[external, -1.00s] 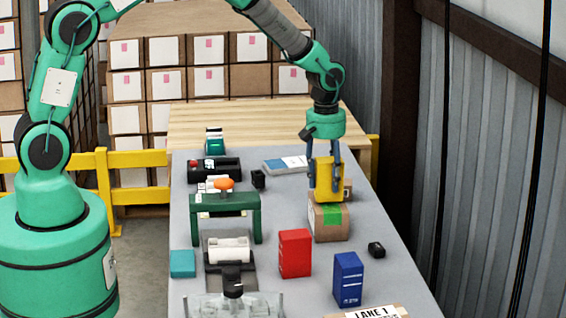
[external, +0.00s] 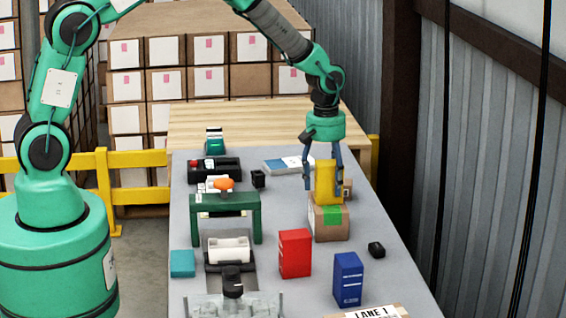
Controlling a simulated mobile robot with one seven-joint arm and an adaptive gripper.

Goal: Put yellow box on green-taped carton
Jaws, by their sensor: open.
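The yellow box (external: 325,184) stands upright on top of the green-taped carton (external: 320,226), which has a strip of green tape on its front. My gripper (external: 323,186) is open around the upper part of the yellow box. Its left finger stands clear of the box's left side, and its right finger is by the box's right edge; I cannot tell if that one touches.
Another small brown carton (external: 347,189) stands just behind the green-taped one. A red box (external: 295,254), a blue box (external: 347,279) and a small black object (external: 376,249) stand in front. A green frame (external: 226,203) stands to the left. Bare grey tabletop lies between them.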

